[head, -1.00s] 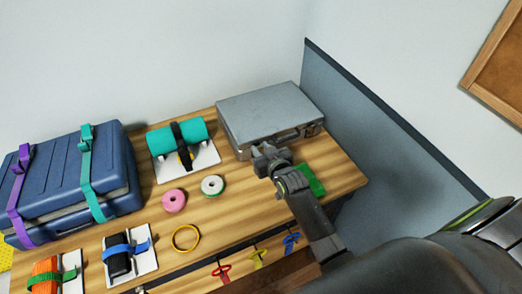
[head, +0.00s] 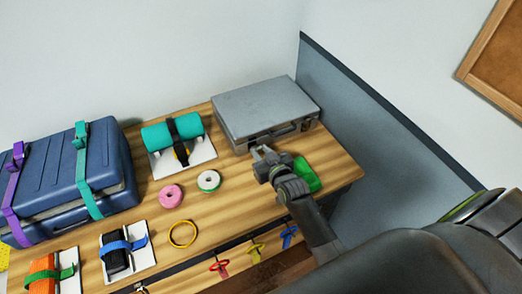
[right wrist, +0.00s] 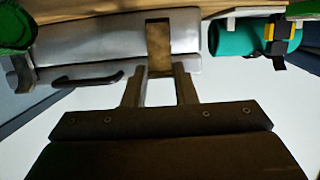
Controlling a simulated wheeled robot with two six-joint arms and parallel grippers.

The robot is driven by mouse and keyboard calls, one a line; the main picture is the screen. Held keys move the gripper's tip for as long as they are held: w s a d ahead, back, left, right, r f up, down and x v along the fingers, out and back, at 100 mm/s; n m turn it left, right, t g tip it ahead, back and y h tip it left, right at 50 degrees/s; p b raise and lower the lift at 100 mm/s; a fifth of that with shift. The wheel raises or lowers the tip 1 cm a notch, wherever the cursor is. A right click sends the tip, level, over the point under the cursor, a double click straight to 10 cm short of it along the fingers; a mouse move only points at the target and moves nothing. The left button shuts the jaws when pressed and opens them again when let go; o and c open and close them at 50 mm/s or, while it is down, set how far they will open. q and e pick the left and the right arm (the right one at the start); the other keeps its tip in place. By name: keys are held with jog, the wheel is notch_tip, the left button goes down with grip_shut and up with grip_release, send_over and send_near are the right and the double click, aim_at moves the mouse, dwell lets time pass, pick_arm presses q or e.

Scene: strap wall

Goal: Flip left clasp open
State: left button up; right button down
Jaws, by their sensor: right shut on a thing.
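The silver case (head: 262,108) lies closed at the back right of the table, its front facing me. It also shows in the right wrist view (right wrist: 90,45), with its black handle (right wrist: 88,79). The left clasp (right wrist: 159,42) is a tan-brown plate at the case's front. My right gripper (head: 264,154) is in front of the case's left part. In the wrist view its fingertips (right wrist: 160,72) are shut on the clasp's near end. The clasp seems to stick out toward the gripper; its exact angle is hard to tell. My left gripper is not in view.
A green block (head: 306,175) is close to my right gripper. A teal roll (head: 170,133) on a white stand is left of the case. A pink ring (head: 171,196) and a white-green ring (head: 208,181) lie on the table. A blue strapped suitcase (head: 60,180) stands left. A blue-grey panel (head: 360,130) borders the right.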

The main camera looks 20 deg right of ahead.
jog(key=c, duration=1.5)
grip_release()
jog(key=shift+s+f, duration=0.15)
jog(key=shift+f, duration=0.35)
jog(key=o, duration=0.3)
jog(key=shift+r, duration=0.2)
jog(key=shift+o, duration=0.2)
jog(key=b+v, duration=0.4)
jog(key=v, duration=1.3)
jog(key=shift+r, duration=0.1)
